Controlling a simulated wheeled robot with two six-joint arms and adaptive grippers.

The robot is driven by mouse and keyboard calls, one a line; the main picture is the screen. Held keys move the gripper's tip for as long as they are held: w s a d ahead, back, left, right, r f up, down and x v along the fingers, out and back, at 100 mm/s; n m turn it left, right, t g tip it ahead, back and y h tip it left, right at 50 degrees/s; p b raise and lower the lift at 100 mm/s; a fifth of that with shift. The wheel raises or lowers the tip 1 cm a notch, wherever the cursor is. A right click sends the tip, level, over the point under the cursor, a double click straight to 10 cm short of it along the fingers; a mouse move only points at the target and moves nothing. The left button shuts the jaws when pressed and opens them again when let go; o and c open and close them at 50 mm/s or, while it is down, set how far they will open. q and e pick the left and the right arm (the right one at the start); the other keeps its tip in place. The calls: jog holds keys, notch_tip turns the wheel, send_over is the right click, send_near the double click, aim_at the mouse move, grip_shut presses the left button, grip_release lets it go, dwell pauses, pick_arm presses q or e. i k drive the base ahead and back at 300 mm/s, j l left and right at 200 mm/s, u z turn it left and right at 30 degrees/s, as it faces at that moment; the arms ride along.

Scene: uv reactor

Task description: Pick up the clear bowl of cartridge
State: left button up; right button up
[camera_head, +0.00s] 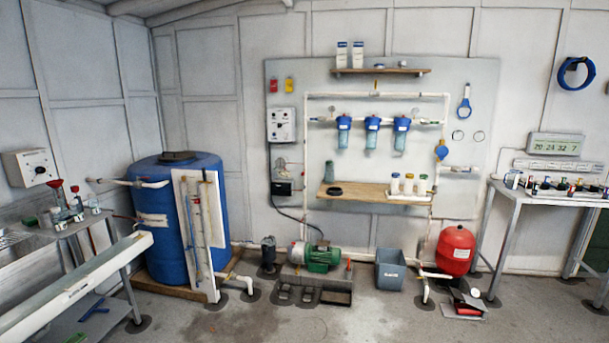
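Three filter cartridge housings with blue tops hang side by side from a white pipe on the wall panel, seen in the head view. Pale, see-through bowls show below the blue parts: a left bowl (343,141), a middle bowl (371,140) and a right bowl (400,142). A grey-green translucent cup (329,171) stands at the left end of the wooden shelf below. I cannot tell which of these is the clear bowl of the task. Neither of my grippers is in view.
The wooden shelf (360,192) carries a black ring (334,191) and small bottles on a white tray (407,197). Below stand a green pump (322,259), a grey bin (390,270) and a red tank (456,250). A blue barrel (165,240) stands left. The front middle floor is clear.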

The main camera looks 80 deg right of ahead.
aim_at(329, 169)
jog(key=z, duration=3)
